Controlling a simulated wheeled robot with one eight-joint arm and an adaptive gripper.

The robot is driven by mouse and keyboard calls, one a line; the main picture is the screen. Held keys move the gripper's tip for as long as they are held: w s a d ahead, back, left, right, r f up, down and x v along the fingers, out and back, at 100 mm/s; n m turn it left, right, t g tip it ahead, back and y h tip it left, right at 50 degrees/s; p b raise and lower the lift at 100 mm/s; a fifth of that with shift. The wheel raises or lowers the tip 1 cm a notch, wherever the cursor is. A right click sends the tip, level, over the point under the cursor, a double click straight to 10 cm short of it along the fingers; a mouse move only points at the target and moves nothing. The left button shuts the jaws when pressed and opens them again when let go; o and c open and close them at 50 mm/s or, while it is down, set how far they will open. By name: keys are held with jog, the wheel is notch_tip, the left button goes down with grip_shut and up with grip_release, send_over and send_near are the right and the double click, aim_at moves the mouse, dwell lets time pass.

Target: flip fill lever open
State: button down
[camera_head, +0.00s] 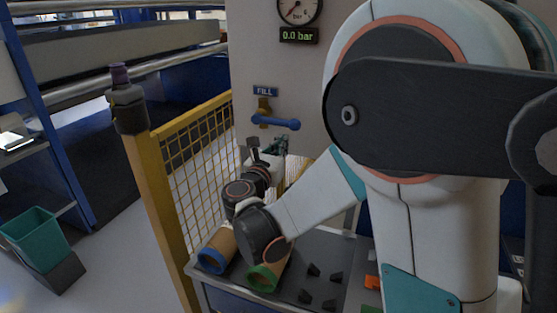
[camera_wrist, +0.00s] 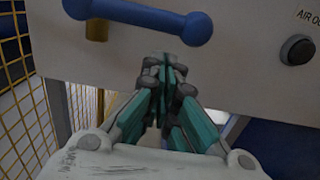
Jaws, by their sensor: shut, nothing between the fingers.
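The blue fill lever (camera_head: 276,123) lies roughly level on the grey panel, below the FILL label (camera_head: 265,91), on a brass valve (camera_head: 263,107). In the wrist view the lever (camera_wrist: 140,18) spans the top left, with its rounded end (camera_wrist: 197,28) at the right. My gripper (camera_head: 281,143) is just below the lever in the head view. In the wrist view my gripper (camera_wrist: 165,65) has its teal fingers together and empty, tips below the lever's right part. Whether the tips touch the lever I cannot tell.
A gauge (camera_head: 299,10) and a 0.0 bar display (camera_head: 299,36) sit above. A yellow mesh fence (camera_head: 195,150) stands left. A blue-ended roll (camera_head: 214,250) and a green-ended roll (camera_head: 264,277) lie on the cart below my arm. A dark round button (camera_wrist: 297,50) is at right.

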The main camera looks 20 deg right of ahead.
jog(key=shift+w+d+r, duration=0.1)
jog(key=shift+w+r, duration=0.1)
jog(key=shift+r, duration=0.45)
jog(key=shift+r, duration=0.15)
jog(key=shift+d+r+n, duration=0.1)
jog(key=shift+r+n, duration=0.05)
jog(key=shift+n, duration=0.25)
jog(key=shift+s+r, duration=0.1)
jog(key=shift+r, duration=0.05)
jog(key=w+a+r+n+p, duration=0.1)
jog(key=a+r+n+p, duration=0.1)
jog(key=r+n+p, duration=0.2)
jog(key=w+a+r+n+p, duration=0.2)
jog(key=r+n+p, duration=0.2)
jog(key=r, duration=0.4)
jog(key=shift+w+a+n+y+p, duration=0.15)
jog(key=shift+a+n+y+p, duration=0.05)
jog(key=shift+n+y+p, duration=0.25)
jog(key=shift+r, duration=0.1)
dwell(0.6)
